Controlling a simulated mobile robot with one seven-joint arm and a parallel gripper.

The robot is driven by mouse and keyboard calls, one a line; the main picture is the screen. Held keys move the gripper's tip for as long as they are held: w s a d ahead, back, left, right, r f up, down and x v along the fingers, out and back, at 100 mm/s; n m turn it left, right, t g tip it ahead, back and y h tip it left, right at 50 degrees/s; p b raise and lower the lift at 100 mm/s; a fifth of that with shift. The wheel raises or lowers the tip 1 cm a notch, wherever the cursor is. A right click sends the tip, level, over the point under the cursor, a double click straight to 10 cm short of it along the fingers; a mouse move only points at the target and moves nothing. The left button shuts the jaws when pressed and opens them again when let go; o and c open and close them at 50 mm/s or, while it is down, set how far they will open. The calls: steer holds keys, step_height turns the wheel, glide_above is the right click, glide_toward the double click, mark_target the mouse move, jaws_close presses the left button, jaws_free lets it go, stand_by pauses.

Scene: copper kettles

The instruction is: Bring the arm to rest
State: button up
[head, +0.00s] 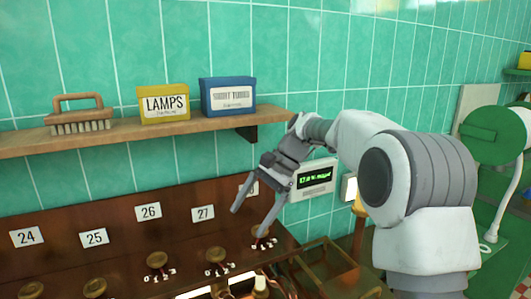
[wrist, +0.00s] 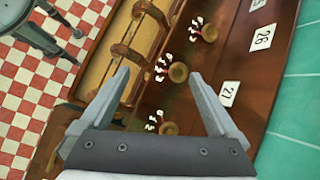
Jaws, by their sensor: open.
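My gripper (head: 251,221) is open and empty in the head view, its two fingers spread above the right end of the wooden panel (head: 70,231). In the wrist view my gripper (wrist: 161,83) also shows open, with nothing between its fingertips. Below it are brass knobs, one knob (wrist: 178,72) between and beyond the fingers and another knob (wrist: 168,129) close to the gripper body. My arm reaches in from the right of the head view and is bent at the elbow. The gripper appears apart from the panel.
A shelf (head: 130,136) above the panel holds a brush (head: 80,115), a yellow LAMPS box (head: 163,104) and a blue box (head: 228,97). A wall display (head: 314,179) is close behind the gripper. Green machinery (head: 493,135) stands at right. A stool (wrist: 40,38) stands on the checkered floor.

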steer(key=s+d+n+t+h, duration=0.3)
steer(key=s+d, duration=0.5)
steer(key=s, duration=0.5)
steer(key=s+d+n+t+h, duration=0.3)
steer(key=s+d, duration=0.6)
steer(key=s, duration=0.5)
steer(key=shift+s+d+n+t+h, duration=0.15)
steer(key=shift+s+n+t+h, duration=0.15)
steer(key=shift+n+t, duration=0.7)
